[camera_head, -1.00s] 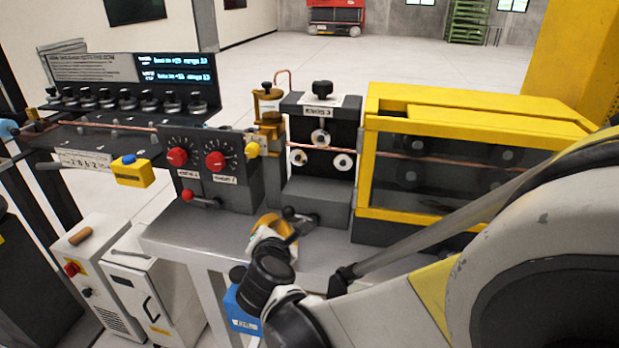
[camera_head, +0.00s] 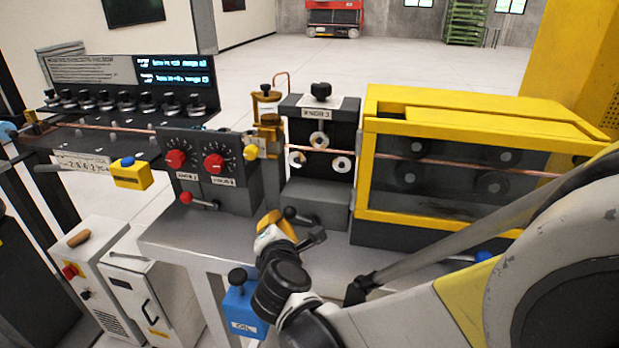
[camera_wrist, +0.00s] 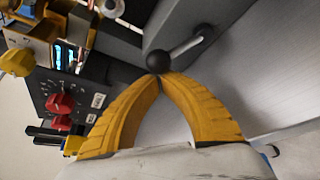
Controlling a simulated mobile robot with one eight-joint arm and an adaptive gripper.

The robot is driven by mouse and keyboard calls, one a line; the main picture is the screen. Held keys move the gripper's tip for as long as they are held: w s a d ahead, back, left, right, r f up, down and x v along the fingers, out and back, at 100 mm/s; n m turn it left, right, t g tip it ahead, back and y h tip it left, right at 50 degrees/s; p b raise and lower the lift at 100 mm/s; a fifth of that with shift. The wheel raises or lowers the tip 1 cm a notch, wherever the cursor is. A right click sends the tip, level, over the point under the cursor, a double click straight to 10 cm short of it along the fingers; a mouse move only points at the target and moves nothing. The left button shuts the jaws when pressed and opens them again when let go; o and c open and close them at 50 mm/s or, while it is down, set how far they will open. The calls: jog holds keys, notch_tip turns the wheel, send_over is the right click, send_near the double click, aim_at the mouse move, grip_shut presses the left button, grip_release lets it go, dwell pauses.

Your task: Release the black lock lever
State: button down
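The black lock lever shows in the head view as a black ball knob (camera_head: 289,213) on a short rod, on the front of the dark block below the rollers. In the wrist view the ball (camera_wrist: 158,61) is straight ahead, its metal rod running up to the right. My gripper (camera_wrist: 160,77) has two yellow fingers whose tips meet just below the ball, with nothing seen between them. I cannot tell whether the tips touch the ball. In the head view my gripper (camera_head: 272,220) is just left of and below the knob.
Left of the lever stands a dark box with red dials (camera_head: 214,163) and a red-knobbed lever (camera_head: 186,198). A yellow-framed enclosure (camera_head: 369,180) stands at right. The grey table front (camera_head: 180,240) is clear.

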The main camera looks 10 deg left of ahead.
aim_at(288, 213)
jog(key=shift+d+r, duration=0.7)
jog(key=shift+r, duration=0.2)
jog(key=shift+d+r+m+t+y, duration=0.3)
jog(key=shift+d+r+m+y, duration=0.15)
jog(key=shift+m, duration=0.25)
jog(key=shift+s+d+r+p, duration=0.1)
jog(key=shift+d+r+p, duration=0.1)
jog(key=shift+d, duration=0.25)
jog(key=shift+s+d+r+p, duration=0.1)
jog(key=shift+d+r+p, duration=0.05)
jog(key=shift+d, duration=0.25)
jog(key=shift+s+d, duration=0.1)
jog(key=shift+d, duration=2.4)
jog(key=shift+s+f, duration=0.1)
